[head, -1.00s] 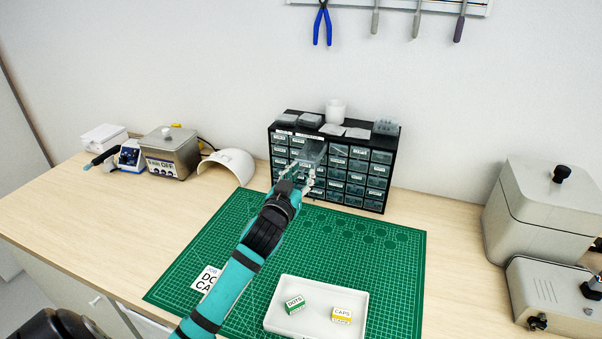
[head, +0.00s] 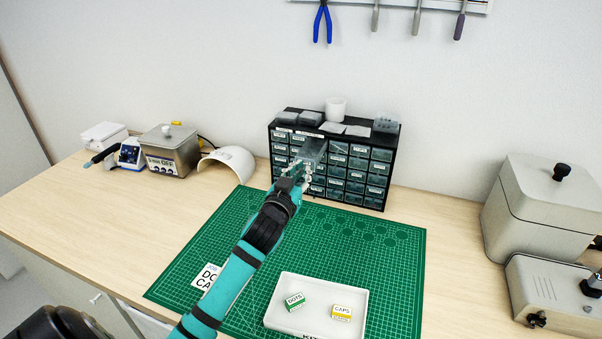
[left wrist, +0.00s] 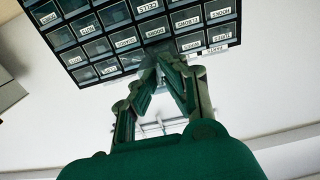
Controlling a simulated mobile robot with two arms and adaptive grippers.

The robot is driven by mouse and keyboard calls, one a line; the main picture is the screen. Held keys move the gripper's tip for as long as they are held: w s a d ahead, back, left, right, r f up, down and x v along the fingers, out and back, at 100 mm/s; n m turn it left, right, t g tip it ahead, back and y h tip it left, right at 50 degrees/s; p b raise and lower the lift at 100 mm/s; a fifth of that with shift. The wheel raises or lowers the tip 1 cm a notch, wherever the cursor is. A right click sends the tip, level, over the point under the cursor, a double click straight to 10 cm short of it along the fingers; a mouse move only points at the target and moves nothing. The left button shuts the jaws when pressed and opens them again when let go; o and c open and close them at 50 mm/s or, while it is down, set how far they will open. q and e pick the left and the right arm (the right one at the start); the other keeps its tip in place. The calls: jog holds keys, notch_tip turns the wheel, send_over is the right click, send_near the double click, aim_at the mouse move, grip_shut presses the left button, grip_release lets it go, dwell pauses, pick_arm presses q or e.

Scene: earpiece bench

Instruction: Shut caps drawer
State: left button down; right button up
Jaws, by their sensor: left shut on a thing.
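The small-drawer cabinet (head: 376,181) is black with rows of clear-fronted, labelled drawers and stands at the back of the bench. One clear drawer (head: 314,150) sticks out of it toward me, left of the middle; I cannot read its label, so I cannot tell whether it is the caps drawer. My left gripper (head: 300,172) is at the front of this drawer, its fingers closed together on it. In the left wrist view the fingers (left wrist: 168,60) converge at the cabinet (left wrist: 125,42), whose labels appear upside down. The fingertips hide the drawer's front. My right gripper is not in view.
A white tray (head: 285,321) with a green DOTS box (head: 294,301) and a yellow CAPS box (head: 341,313) lies on the green mat (head: 395,262). A white cup (head: 335,109) and small items stand on the cabinet. Grey machines (head: 540,210) stand at right.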

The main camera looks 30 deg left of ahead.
aim_at(311, 157)
pick_arm(q)
jog(key=x, duration=0.7)
jog(key=shift+w+b, duration=0.25)
jog(key=shift+b, duration=0.15)
jog(key=shift+s, duration=0.1)
jog(key=c, duration=1.5)
grip_release()
jog(key=v, duration=1.2)
